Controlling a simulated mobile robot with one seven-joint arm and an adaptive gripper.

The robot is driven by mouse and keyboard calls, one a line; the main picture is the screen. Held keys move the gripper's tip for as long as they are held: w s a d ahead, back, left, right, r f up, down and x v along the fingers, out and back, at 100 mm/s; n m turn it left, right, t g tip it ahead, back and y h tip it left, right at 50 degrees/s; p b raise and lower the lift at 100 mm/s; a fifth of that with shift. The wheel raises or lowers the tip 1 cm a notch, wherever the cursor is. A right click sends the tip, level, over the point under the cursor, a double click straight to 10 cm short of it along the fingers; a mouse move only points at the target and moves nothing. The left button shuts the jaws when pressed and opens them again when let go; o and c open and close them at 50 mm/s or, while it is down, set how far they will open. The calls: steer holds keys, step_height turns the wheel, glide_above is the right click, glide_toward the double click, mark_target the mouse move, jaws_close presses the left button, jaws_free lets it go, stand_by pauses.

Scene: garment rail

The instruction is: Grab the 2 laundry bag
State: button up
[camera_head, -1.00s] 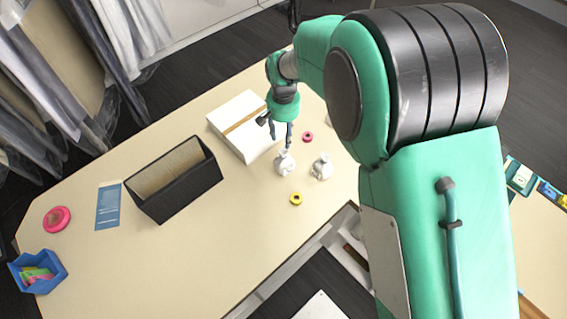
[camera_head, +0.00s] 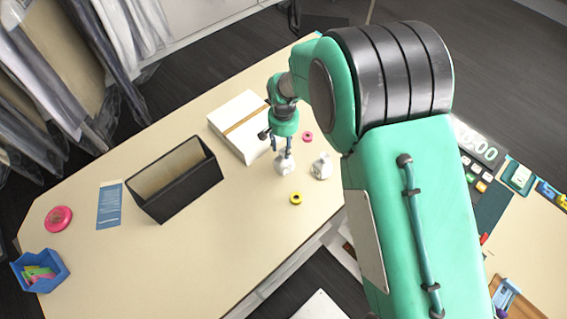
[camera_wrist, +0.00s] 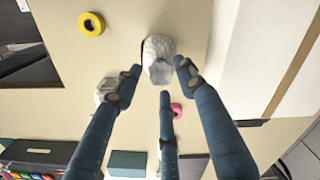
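Two small white laundry bags stand close together on the table. The left laundry bag (camera_head: 284,164) is under my gripper (camera_head: 282,147), and the right laundry bag (camera_head: 321,167) stands just beside it. In the wrist view my gripper (camera_wrist: 163,80) has its three fingers spread apart. The nearer laundry bag (camera_wrist: 158,57) shows between and beyond the fingertips, and I cannot tell whether any finger touches it. The other bag (camera_wrist: 104,90) is partly hidden behind the left finger. My gripper is open and holds nothing.
A white box (camera_head: 232,118) with a brown strip lies behind my gripper. A pink ring (camera_head: 307,136) and a yellow ring (camera_head: 296,198) lie near the bags. A black open box (camera_head: 190,184) stands to the left.

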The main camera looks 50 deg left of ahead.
mark_target(283, 151)
steer(key=shift+f+p, duration=0.6)
steer(key=shift+f, duration=1.95)
steer(key=shift+c, duration=0.2)
jaws_close()
steer(key=shift+a, duration=0.1)
